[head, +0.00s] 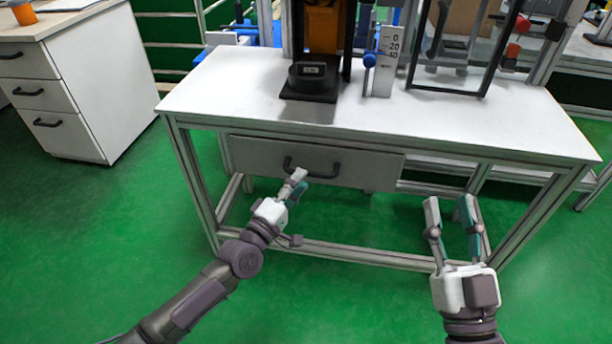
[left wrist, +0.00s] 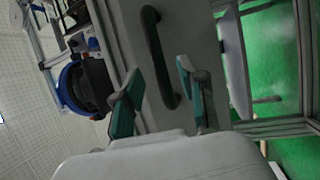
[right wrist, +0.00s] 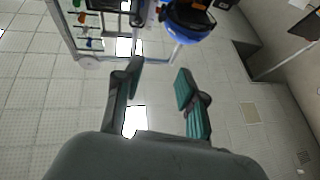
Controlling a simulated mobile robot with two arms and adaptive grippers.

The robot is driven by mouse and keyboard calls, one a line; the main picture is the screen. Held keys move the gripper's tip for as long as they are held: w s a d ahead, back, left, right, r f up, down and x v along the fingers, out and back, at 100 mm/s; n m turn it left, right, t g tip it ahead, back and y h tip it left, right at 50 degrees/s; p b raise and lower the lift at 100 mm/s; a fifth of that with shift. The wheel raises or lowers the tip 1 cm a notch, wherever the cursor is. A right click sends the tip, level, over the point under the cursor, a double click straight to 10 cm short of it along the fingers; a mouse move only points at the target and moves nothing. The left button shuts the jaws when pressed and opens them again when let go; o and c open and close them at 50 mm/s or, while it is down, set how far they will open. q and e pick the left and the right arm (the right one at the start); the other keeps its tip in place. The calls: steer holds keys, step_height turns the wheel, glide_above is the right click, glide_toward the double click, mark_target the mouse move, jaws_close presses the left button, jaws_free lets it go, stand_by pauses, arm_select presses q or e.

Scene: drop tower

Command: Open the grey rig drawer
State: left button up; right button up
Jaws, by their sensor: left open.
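The grey rig drawer (head: 245,155) hangs under the white rig table and looks shut. Its dark bar handle (head: 326,175) is on the front face. My left gripper (head: 297,179) is at the handle and partly covers it in the head view. In the left wrist view the left gripper (left wrist: 160,82) is open, with the dark handle (left wrist: 155,45) passing between its two fingers as seen from the camera. Contact cannot be told. My right gripper (head: 450,204) is open and empty in front of the table's right part, and it also shows open in the right wrist view (right wrist: 159,72).
The white rig table (head: 220,90) carries a black block (head: 312,78), a scale plate (head: 384,75) and a dark-framed panel (head: 455,90). Metal legs and a low crossbar stand below. A white cabinet (head: 85,95) is at the left. Green floor is free in front.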

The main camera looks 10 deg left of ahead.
arm_select(q)
steer(key=shift+x, duration=1.75)
arm_select(e)
steer(key=shift+s+r+t, duration=0.7)
steer(key=shift+r+t, duration=0.1)
steer(key=shift+r, duration=0.25)
arm_select(q)
jaws_close()
